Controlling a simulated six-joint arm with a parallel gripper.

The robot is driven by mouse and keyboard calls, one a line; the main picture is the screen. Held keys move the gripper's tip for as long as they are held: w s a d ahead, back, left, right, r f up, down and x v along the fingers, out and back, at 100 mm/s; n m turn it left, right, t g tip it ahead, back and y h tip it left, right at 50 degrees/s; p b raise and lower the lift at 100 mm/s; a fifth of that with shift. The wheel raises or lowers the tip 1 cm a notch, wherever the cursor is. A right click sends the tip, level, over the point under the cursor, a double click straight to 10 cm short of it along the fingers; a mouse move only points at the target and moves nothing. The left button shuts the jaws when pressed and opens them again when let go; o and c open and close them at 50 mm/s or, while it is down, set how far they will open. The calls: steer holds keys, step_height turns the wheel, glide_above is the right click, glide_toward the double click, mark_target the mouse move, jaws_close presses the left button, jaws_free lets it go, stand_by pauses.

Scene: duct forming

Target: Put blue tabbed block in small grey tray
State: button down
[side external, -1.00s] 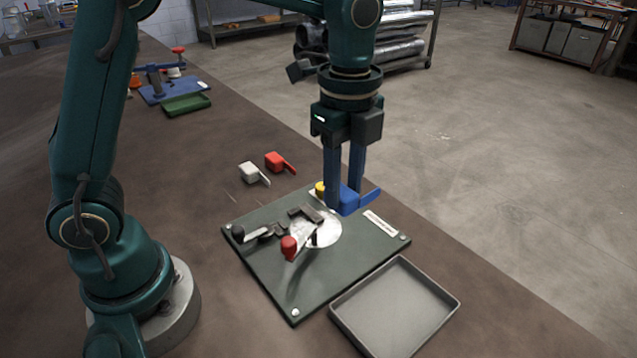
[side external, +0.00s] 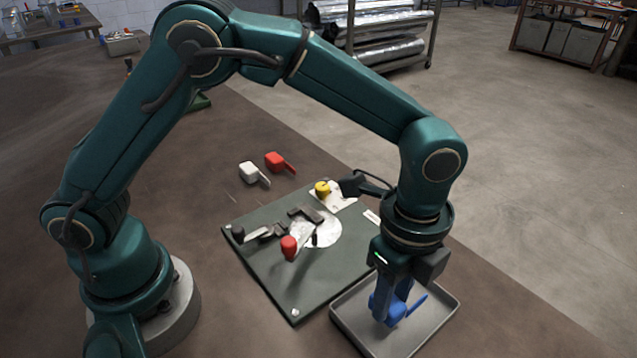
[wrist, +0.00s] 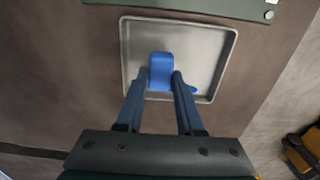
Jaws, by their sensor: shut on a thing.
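The blue tabbed block (side external: 397,310) is between the fingers of my gripper (side external: 388,312), with its thin tab sticking out to the right. In the wrist view the block (wrist: 161,68) shows between the fingertips of my gripper (wrist: 162,82), which is shut on it. The small grey tray (side external: 343,313) lies on the bench, and the block is over its inside. The tray's rim (wrist: 233,60) also shows around the block in the wrist view. I cannot tell whether the block touches the tray floor.
A dark green fixture plate (side external: 265,265) with a red-knobbed clamp (side external: 289,246) and a yellow knob (side external: 322,188) sits behind the tray. A white tabbed block (side external: 250,172) and a red tabbed block (side external: 277,161) lie on the bench beyond it.

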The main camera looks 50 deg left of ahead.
steer(key=shift+f, duration=1)
steer(key=shift+f, duration=0.1)
steer(key=c, duration=0.5)
jaws_free()
steer(key=shift+c, duration=0.2)
step_height(320, 180, up, 11)
steer(key=s+a+r+n+t, duration=0.2)
steer(key=a+r+n, duration=0.45)
steer(key=a, duration=0.25)
steer(key=s+a+f+n+t, duration=0.3)
steer(key=s+a+n, duration=0.5)
steer(key=n, duration=0.3)
steer(key=shift+a+f+t, duration=0.3)
steer(key=shift+a, duration=0.1)
